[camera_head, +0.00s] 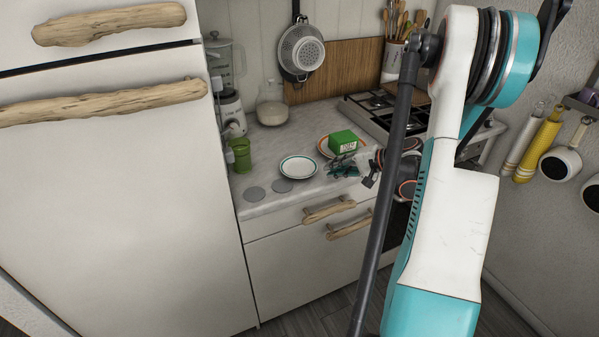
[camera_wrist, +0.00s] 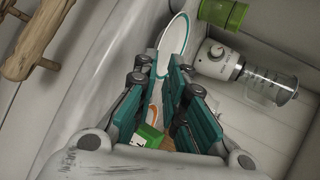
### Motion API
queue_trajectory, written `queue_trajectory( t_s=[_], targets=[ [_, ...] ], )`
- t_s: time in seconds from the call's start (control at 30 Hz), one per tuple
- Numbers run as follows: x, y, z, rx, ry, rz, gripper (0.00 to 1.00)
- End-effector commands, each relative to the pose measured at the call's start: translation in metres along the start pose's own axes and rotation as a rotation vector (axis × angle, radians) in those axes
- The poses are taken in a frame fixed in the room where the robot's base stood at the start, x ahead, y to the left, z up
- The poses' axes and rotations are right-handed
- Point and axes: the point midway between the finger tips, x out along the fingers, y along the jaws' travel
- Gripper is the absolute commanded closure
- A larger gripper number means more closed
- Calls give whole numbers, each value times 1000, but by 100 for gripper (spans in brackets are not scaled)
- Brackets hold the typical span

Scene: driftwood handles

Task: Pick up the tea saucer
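A white saucer with a teal rim (camera_head: 299,167) lies flat on the grey counter, left of my gripper (camera_head: 344,166). It also shows at the top of the wrist view (camera_wrist: 173,47), beyond the fingertips. A second, orange-rimmed dish (camera_head: 324,147) lies behind it with a green box (camera_head: 344,142) on or over it; the box also shows low in the wrist view (camera_wrist: 151,134). My gripper's teal fingers (camera_wrist: 161,66) stand apart with nothing held between them. In the head view my gripper is near the counter's front edge, partly hidden by my arm.
A green cup (camera_head: 240,155), a blender (camera_head: 230,108) and a glass jug (camera_head: 271,105) stand on the counter's left and back. A stove (camera_head: 372,108) is at the right. The tall white cabinet (camera_head: 110,200) bounds the left. Driftwood handles (camera_head: 330,210) stick out below the counter.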

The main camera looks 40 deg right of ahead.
Motion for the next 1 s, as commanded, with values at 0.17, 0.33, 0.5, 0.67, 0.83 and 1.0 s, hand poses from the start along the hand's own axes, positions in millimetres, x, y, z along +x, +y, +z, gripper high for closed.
queue_trajectory(
  t_s=[0.17,0.33,0.5,0.67,0.83,1.0],
  targets=[
    [21,0,0,-1,-1,0,89],
    [28,0,-1,-1,1,0,89],
    [47,2,-5,-1,-2,0,89],
    [70,3,-7,-2,-2,-1,89],
    [76,1,-8,0,2,-1,89],
    [76,1,-8,0,1,-1,100]
  ],
)
